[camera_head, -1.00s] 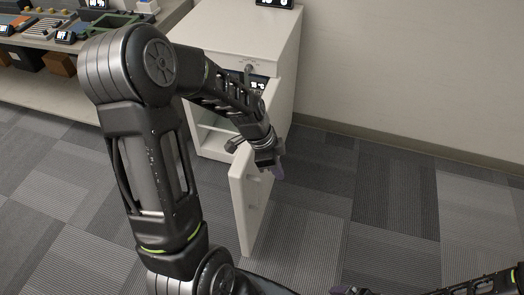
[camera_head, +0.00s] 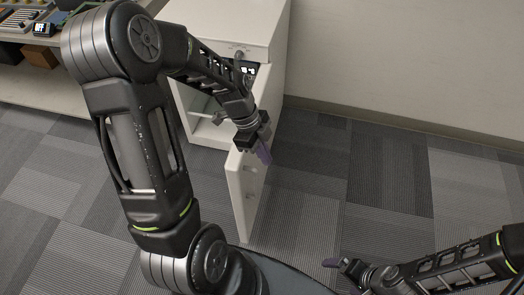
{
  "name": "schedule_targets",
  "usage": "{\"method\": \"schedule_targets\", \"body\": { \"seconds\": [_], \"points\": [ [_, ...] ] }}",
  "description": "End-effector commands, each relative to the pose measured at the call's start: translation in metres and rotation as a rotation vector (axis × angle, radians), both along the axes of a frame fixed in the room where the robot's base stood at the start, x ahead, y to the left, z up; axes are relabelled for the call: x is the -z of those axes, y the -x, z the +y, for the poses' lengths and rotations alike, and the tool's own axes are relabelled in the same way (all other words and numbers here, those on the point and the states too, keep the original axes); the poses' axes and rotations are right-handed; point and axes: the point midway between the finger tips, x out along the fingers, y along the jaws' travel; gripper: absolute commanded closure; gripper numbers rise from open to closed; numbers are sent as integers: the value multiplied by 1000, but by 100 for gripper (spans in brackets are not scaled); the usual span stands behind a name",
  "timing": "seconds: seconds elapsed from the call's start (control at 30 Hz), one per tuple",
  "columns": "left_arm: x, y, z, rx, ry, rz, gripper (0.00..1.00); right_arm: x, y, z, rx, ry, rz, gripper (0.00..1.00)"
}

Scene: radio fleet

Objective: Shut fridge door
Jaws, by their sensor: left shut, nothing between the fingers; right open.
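A small white fridge (camera_head: 276,88) stands against the wall at the top middle. Its white door (camera_head: 243,200) is open and swung out toward me, seen nearly edge-on. My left gripper (camera_head: 263,150) is shut with nothing in it, at the upper outer part of the door on its right side. I cannot tell whether it touches the door. The fridge's inside shows partly behind my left arm. My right gripper (camera_head: 340,268) is open and empty, low in the picture and to the right of the door, well apart from it.
A shelf or bench (camera_head: 50,88) with several items, among them a brown box (camera_head: 40,56), stands at the upper left. The wall (camera_head: 400,70) runs behind the fridge. The grey carpet (camera_head: 390,180) right of the door is clear.

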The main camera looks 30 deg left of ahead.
Motion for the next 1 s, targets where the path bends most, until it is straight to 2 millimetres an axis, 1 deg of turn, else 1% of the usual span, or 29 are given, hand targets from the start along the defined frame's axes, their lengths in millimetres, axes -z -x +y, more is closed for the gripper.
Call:
{"method": "schedule_targets", "body": {
  "seconds": [0.03, 0.3, 0.37, 0.4, 0.43, 0.6, 0.73, 1.0],
  "points": [
    [9, 1, -4, 1, 3, 6, 100, -2, 0, 0, 0, 0, 0, 1],
    [60, -2, -23, 2, 2, 5, 100, -7, 0, 0, 0, 0, 0, 1],
    [68, -3, -23, -2, 0, 4, 100, -9, 0, 0, 0, 0, 0, 1],
    [66, -2, -12, -6, -2, 1, 100, -13, 0, 0, 0, 0, 1, 1],
    [67, -2, -7, -6, -2, 1, 100, -14, 0, 0, 0, 0, 1, 1],
    [72, 1, 10, -4, -1, -1, 100, -18, 0, 0, 0, 0, 1, 1],
    [73, 2, 15, -1, 0, -1, 100, -18, 0, 0, -1, 1, 2, 1],
    [74, 2, 15, 0, 0, -1, 100, -18, 0, 0, -1, 1, 2, 1]
  ]
}}
